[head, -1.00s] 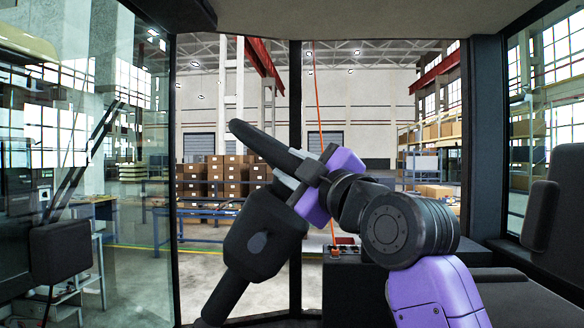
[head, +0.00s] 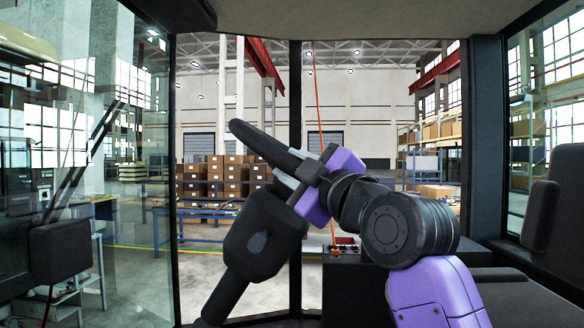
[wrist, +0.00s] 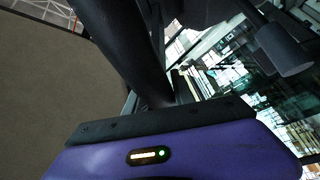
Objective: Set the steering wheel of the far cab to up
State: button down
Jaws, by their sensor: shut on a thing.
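The black steering wheel (head: 268,146) shows nearly edge-on in the head view, as a tilted bar above its thick black column (head: 262,238). My gripper (head: 292,180) is at the right part of the wheel, shut on its rim. In the wrist view, the dark rim (wrist: 125,50) runs down to between my fingers (wrist: 158,108). The fingertips are partly hidden by the rim. The column leans up to the right from the cab floor.
A black console with a small control panel (head: 344,247) stands right of the column. A dark seat (head: 510,295) is at the lower right. Glass and a black window post (head: 295,100) enclose the front. A dark box on a bracket (head: 60,250) is at the left.

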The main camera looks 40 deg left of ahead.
aim_at(247, 143)
jog(key=shift+f, duration=0.15)
jog(key=s+a+r+p, duration=0.1)
jog(key=a, duration=0.1)
jog(key=s+a+r+n+p, duration=0.1)
jog(key=s+a+r, duration=0.1)
jog(key=s+a+r+n+g+h+p, duration=0.1)
jog(key=a+p, duration=0.1)
jog(key=shift+s+a+r, duration=0.2)
jog(key=shift+a+r, duration=0.05)
jog(key=shift+a, duration=0.05)
jog(key=s+a+r+n+g+h+p, duration=0.1)
jog(key=s+a+n+p, duration=0.1)
jog(key=s+a, duration=0.3)
jog(key=a+p, duration=0.1)
jog(key=a, duration=0.1)
jog(key=shift+a+r, duration=0.35)
jog(key=c, duration=1.1)
grip_release()
jog(key=shift+a, duration=0.15)
jog(key=b+v, duration=0.3)
jog(key=v, duration=0.5)
jog(key=shift+w, duration=0.15)
